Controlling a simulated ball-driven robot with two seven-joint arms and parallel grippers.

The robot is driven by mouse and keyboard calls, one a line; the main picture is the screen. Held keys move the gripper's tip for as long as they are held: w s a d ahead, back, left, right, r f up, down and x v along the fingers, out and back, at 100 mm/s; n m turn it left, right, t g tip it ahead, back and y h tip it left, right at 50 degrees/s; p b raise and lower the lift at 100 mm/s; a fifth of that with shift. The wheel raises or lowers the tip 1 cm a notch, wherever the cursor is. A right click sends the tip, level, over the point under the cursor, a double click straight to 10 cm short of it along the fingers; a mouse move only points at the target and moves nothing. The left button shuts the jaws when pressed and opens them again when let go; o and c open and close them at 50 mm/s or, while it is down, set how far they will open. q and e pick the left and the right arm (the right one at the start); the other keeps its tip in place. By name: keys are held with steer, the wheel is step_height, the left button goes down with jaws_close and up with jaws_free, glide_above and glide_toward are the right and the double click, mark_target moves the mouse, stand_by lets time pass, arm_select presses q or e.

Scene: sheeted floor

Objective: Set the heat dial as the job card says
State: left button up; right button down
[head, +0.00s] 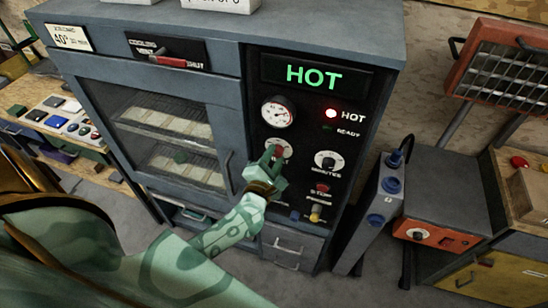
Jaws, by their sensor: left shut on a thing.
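The heat dial (279,146) is a round dial with a pale scale and a reddish knob on the dark control panel of a grey oven cabinet. My left gripper (273,158) is shut on its knob from below and in front, hiding the lower part of the dial. I cannot read its setting. The job card (68,38) at the cabinet's upper left shows "40°"; its smaller print is too small to read. The display (314,75) reads "HOT" in green. A red lamp (331,113) labelled HOT is lit. My right gripper is not in view.
A gauge (278,113) sits above the dial, a minutes dial (328,161) to its right, and stop buttons (322,188) below. A grey upright unit (383,205) and an orange heater (503,60) stand right. A bench with coloured pieces (60,118) is left.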

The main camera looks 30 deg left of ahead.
arm_select(q)
steer(key=o, duration=1)
steer(key=b+v, duration=0.1)
steer(key=v, duration=1.5)
steer(key=shift+s+d+b, duration=0.15)
steer(key=shift+b, duration=0.25)
